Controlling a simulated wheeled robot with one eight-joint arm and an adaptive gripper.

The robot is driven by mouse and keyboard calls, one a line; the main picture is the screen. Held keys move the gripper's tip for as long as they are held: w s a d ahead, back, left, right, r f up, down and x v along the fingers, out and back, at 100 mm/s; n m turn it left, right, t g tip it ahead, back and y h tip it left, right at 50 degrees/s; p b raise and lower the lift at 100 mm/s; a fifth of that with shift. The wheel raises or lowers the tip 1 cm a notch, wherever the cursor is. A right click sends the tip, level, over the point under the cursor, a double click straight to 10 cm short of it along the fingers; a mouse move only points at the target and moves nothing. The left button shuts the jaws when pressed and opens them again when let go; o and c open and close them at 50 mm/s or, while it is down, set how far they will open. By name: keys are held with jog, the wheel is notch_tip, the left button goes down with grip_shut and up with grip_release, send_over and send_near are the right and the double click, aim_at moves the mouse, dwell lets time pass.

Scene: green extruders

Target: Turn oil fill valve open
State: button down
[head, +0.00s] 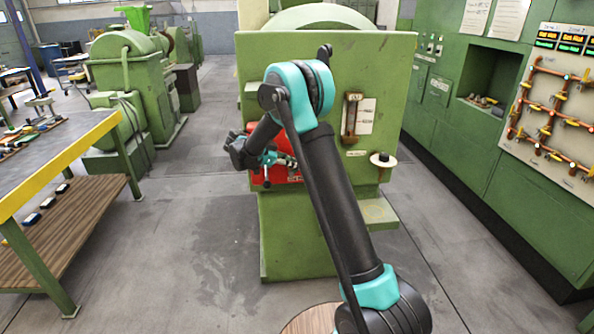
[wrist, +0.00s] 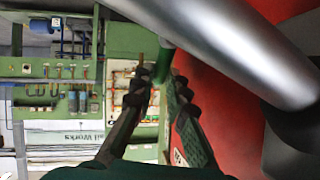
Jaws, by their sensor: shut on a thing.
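A red panel (head: 283,174) is on the front of the green extruder machine (head: 340,75), at its left side. My gripper (head: 285,160) is in front of that panel, and my wrist hides part of it. In the wrist view, my gripper (wrist: 164,88) has its two black fingers on either side of a green handle (wrist: 164,62), which looks like the oil fill valve's handle. The fingers are shut on it. A thick silver cylinder (wrist: 235,45) runs across the upper right, in front of the red surface (wrist: 215,100). The valve body is hidden, and I cannot tell how far the handle is turned.
A gauge (head: 351,117) and a white-rimmed knob (head: 382,159) are on the machine's face, right of my arm. A workbench (head: 75,155) stands at the left. Green cabinets (head: 455,120) line the right. Grey floor (head: 195,220) is clear between bench and machine.

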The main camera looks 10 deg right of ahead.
jog(key=shift+a+r+h, duration=0.1)
jog(key=shift+a+h, duration=0.2)
jog(key=shift+h, duration=0.4)
jog(key=c, duration=1.8)
grip_release()
jog(key=shift+a, duration=0.1)
jog(key=v, duration=1.2)
jog(key=shift+c, duration=0.5)
